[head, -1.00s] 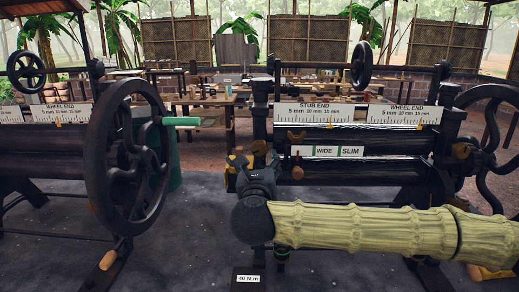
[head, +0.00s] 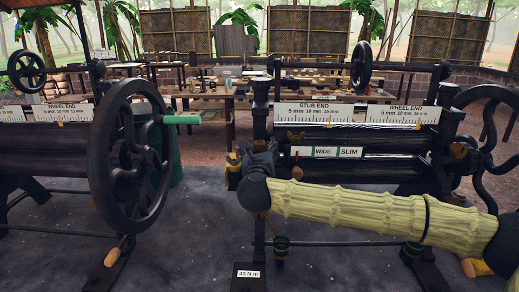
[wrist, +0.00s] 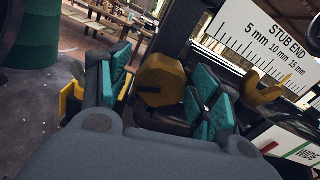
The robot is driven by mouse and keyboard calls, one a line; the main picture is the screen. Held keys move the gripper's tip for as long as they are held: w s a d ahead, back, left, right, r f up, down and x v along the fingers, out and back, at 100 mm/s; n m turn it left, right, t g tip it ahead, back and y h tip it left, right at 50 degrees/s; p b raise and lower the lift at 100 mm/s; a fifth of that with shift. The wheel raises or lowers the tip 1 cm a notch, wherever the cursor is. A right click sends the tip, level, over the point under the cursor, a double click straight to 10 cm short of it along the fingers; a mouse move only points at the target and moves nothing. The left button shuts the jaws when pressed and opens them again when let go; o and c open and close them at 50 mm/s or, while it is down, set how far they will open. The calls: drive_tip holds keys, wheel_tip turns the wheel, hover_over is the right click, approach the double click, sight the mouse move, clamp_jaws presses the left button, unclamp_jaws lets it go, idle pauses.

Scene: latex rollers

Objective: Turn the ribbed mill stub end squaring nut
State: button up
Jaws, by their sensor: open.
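The brass-coloured squaring nut (wrist: 162,80) shows in the wrist view as a round, faceted knob with a dark slot, on the mill's dark stub-end frame. My gripper (wrist: 158,86) is open, with one teal-padded finger on each side of the nut. The right finger looks close to the nut and a gap shows on the left; I cannot tell whether either touches. In the head view my gripper (head: 238,165) is at the left post of the right-hand mill, and the nut is hidden behind it. The stub-end scale (head: 314,113) stands above the dark rolls (head: 350,137).
A brass wing-shaped piece (wrist: 262,92) sits right of my gripper, under the scale. A WIDE/SLIM plate (head: 326,152) is on the mill's front. Another mill with a large black handwheel (head: 130,165) stands left. A 40 N m label (head: 249,274) lies low in front.

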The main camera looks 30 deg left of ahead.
drive_tip(key=shift+c, duration=0.2)
drive_tip(key=c, duration=1)
drive_tip(key=shift+n+b, duration=0.6)
drive_tip(key=shift+n, duration=0.5)
drive_tip(key=o, duration=1)
drive_tip(key=shift+o, duration=0.2)
